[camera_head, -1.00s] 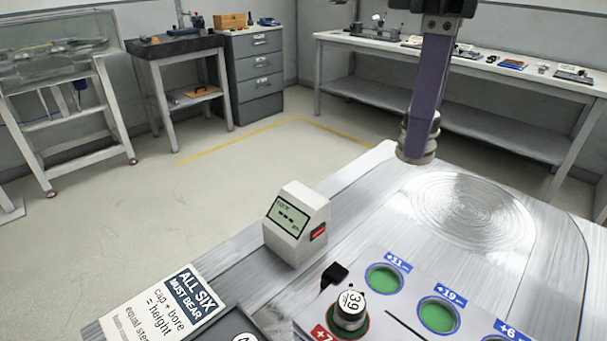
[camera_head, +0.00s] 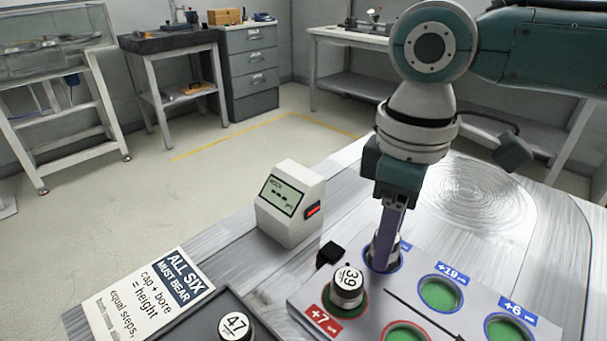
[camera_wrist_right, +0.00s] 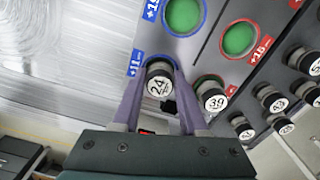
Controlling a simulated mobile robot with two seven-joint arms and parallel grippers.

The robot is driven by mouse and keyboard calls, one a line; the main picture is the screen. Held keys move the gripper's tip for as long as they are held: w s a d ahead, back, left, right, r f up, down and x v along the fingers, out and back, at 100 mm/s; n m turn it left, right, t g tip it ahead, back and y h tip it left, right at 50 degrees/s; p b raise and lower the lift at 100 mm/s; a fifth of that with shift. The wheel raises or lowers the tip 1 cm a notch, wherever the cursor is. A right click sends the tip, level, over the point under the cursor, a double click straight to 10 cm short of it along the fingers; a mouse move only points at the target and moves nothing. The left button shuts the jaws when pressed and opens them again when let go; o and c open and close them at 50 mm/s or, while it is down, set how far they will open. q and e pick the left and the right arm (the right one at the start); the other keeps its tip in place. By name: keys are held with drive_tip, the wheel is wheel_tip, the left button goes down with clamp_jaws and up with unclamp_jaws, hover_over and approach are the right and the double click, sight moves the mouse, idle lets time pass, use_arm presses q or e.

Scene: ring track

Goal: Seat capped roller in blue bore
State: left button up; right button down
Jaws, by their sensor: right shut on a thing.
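My right gripper (camera_head: 384,255) points down at the blue-ringed +11 bore (camera_head: 368,262) in the head view. In the right wrist view its purple fingers (camera_wrist_right: 153,72) are shut on a capped roller (camera_wrist_right: 160,84) marked 24. The roller stands within the bore's blue ring, next to the +11 label (camera_wrist_right: 136,64). I cannot tell how deep it sits, as the fingers hide much of it. My left gripper is not in view.
Roller 39 (camera_head: 348,283) stands in the red +7 bore beside it. The blue +19 bore (camera_head: 440,293) and +6 bore (camera_head: 507,329) are empty and green inside. A grey tray (camera_head: 192,325) holds roller 47 (camera_head: 235,327). A display box (camera_head: 290,203) stands behind.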

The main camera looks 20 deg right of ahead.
drive_tip(key=shift+c, duration=2.2)
unclamp_jaws()
drive_tip(key=shift+f, duration=0.1)
wheel_tip(320, 180, up, 12)
drive_tip(key=p, duration=0.2)
drive_tip(key=shift+r, duration=0.2)
